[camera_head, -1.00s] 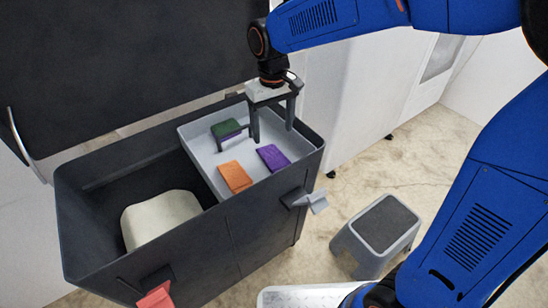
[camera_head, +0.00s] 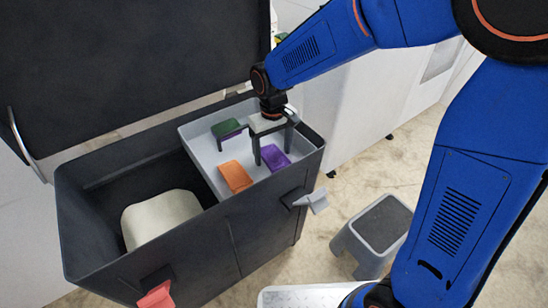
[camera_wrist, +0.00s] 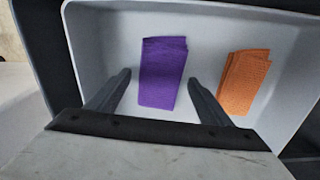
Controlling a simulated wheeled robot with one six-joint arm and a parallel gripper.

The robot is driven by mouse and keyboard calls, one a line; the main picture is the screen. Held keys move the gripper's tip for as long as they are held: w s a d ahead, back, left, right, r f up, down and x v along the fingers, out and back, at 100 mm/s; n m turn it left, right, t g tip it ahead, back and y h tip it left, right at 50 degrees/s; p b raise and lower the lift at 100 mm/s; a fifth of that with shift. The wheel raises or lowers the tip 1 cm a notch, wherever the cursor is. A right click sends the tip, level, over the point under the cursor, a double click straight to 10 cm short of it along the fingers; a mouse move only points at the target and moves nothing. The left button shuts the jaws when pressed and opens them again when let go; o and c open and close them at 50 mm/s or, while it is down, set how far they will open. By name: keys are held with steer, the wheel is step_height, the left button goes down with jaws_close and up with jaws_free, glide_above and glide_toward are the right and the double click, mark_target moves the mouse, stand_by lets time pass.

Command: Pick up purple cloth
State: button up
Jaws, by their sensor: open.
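The purple cloth (camera_head: 274,158) is a folded rectangle lying flat in the light grey tray (camera_head: 196,146) at the top of the dark chest. In the wrist view the purple cloth (camera_wrist: 162,72) lies ahead of my fingertips, roughly centred between them. My gripper (camera_head: 273,159) is open and empty above the tray, with its fingers pointing down over the cloth. In the wrist view my gripper (camera_wrist: 160,80) has one finger left of the cloth and one right of it. I cannot tell the exact height of the fingertips above the cloth.
An orange cloth (camera_head: 236,176) lies left of the purple one, and a green cloth (camera_head: 226,128) lies farther back. The chest (camera_head: 260,222) has an open lid (camera_head: 130,60) and a pale item (camera_head: 158,217) inside. A grey step stool (camera_head: 372,232) stands on the right.

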steer(key=shift+c, duration=0.5)
steer(key=c, duration=1)
